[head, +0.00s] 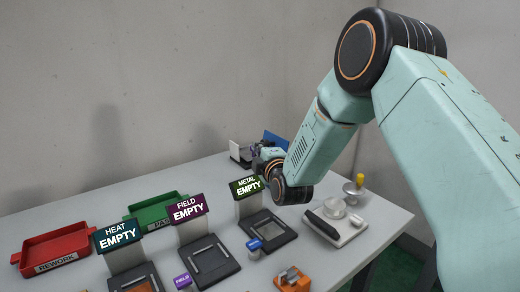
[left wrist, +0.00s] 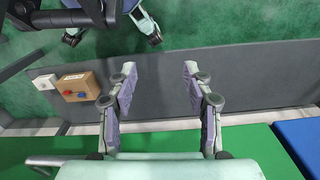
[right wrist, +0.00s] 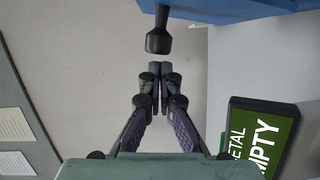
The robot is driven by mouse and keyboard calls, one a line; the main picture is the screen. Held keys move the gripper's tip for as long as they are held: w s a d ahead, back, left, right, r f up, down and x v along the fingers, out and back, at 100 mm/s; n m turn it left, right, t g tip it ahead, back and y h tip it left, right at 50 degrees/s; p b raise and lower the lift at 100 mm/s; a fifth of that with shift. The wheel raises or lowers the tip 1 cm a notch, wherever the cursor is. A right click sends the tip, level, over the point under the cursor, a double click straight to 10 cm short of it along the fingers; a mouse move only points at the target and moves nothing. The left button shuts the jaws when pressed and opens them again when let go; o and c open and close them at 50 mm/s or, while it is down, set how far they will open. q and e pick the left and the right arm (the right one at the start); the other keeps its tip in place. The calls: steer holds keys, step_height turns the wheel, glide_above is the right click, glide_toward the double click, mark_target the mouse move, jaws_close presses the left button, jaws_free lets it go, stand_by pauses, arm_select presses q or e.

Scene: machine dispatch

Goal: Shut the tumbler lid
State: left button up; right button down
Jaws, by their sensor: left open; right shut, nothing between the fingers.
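The tumbler (head: 236,151) stands at the back of the table, a pale and dark box partly hidden behind my right arm. Its blue lid (head: 274,139) appears raised. In the right wrist view the blue lid (right wrist: 250,12) crosses the top, and a black handle (right wrist: 158,40) hangs from it. My right gripper (right wrist: 162,68) is shut and empty, its tips just below the handle in that view; I cannot tell if they touch. In the head view the right gripper (head: 262,152) is beside the tumbler. My left gripper (left wrist: 158,75) is open and empty, away from the tumbler.
A METAL sign (head: 246,186), a FIELD sign (head: 188,209) and a HEAT sign (head: 118,235) stand on the table, all reading EMPTY. A red tray (head: 54,244) and a green tray (head: 150,212) are at left. A scale (head: 336,226) is at right.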

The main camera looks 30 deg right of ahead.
steer(key=shift+s+d+r, duration=0.1)
steer(key=shift+d, duration=0.2)
